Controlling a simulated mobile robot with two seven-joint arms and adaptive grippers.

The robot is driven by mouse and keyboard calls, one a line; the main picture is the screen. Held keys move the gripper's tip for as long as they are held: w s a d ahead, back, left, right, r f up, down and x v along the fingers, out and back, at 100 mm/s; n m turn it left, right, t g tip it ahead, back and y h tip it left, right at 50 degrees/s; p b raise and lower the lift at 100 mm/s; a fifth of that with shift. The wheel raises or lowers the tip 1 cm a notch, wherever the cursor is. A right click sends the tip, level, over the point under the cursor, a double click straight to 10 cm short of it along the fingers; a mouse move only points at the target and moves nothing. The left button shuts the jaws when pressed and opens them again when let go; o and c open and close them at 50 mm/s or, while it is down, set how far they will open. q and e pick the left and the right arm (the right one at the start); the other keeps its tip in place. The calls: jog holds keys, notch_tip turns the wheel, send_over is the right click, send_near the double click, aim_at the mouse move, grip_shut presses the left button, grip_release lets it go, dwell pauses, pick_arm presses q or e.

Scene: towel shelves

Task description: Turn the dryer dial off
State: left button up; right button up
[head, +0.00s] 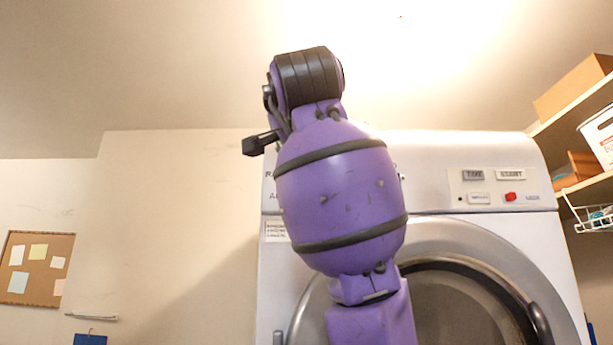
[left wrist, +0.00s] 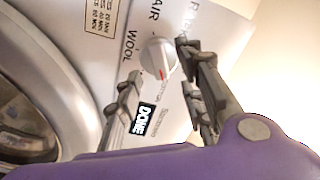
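The dryer dial (left wrist: 158,58) is a round white knob with a red mark on its lower part in the left wrist view. Printed words, including WOOL and AIR, surround it. My left gripper (left wrist: 156,64) is open, with one finger on each side of the dial. I cannot tell whether the fingers touch it. In the head view my purple left arm covers the dial, and only a dark part of the left gripper (head: 262,143) shows beside the arm. My right gripper is not in view.
The white dryer (head: 440,180) has a round door (head: 460,300) below its panel. A red button (head: 510,196) sits at its upper right. Shelves with boxes (head: 575,88) and a wire basket (head: 592,215) stand at the right. A cork board (head: 36,268) hangs at the left.

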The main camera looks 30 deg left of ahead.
pick_arm(q)
jog(key=x, duration=0.4)
jog(key=shift+w+f, duration=0.1)
jog(key=shift+f, duration=0.05)
grip_shut()
